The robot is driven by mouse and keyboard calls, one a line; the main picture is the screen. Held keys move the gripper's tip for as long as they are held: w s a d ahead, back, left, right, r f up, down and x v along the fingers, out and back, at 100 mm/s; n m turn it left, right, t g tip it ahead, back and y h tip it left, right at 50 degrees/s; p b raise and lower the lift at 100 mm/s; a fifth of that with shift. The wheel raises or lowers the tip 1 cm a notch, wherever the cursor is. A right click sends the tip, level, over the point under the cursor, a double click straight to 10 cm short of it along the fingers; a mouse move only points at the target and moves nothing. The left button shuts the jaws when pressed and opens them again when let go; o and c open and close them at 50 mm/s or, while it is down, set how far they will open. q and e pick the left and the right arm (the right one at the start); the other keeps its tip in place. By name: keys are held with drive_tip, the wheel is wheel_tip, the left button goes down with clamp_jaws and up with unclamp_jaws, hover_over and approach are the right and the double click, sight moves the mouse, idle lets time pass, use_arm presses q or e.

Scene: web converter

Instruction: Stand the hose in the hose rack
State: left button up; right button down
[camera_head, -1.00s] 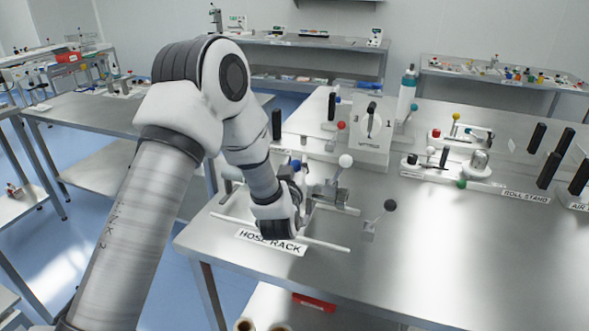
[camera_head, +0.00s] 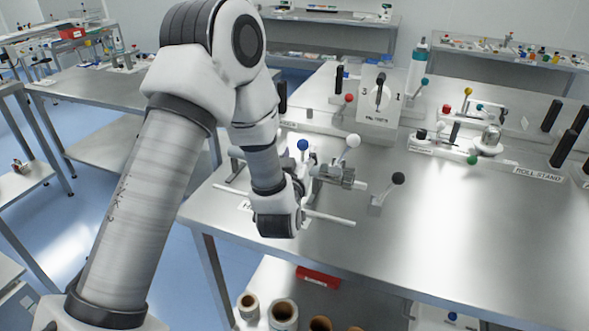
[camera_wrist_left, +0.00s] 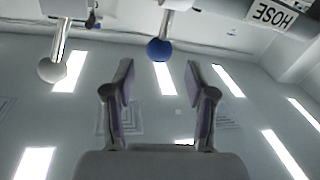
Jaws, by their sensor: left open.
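The hose rack's label (camera_head: 244,206) sits at the table's near left corner, mostly hidden by my left wrist. A long pale rod (camera_head: 330,218) lies low along the near edge; I cannot tell whether it is the hose or part of the rack. My left gripper is hidden behind its wrist in the head view. In the left wrist view the left gripper (camera_wrist_left: 160,68) is open and empty. A blue ball knob (camera_wrist_left: 160,50) shows beyond the gap between its fingers, and a white ball knob (camera_wrist_left: 52,70) to the left. An upside-down HOSE label (camera_wrist_left: 272,14) is at upper right.
A grey ribbed fitting (camera_head: 338,175) is just right of my wrist. A black-knobbed lever (camera_head: 398,179) stands farther right. A dial panel (camera_head: 379,103) and bottle (camera_head: 417,65) stand behind. The table's front right is clear. Rolls (camera_head: 284,312) sit on the lower shelf.

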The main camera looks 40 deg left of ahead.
use_arm(q)
drive_tip(key=b+v, duration=0.1)
drive_tip(key=v, duration=0.6)
drive_tip(key=shift+s, duration=0.15)
drive_tip(key=shift+d, duration=0.1)
idle(0.7)
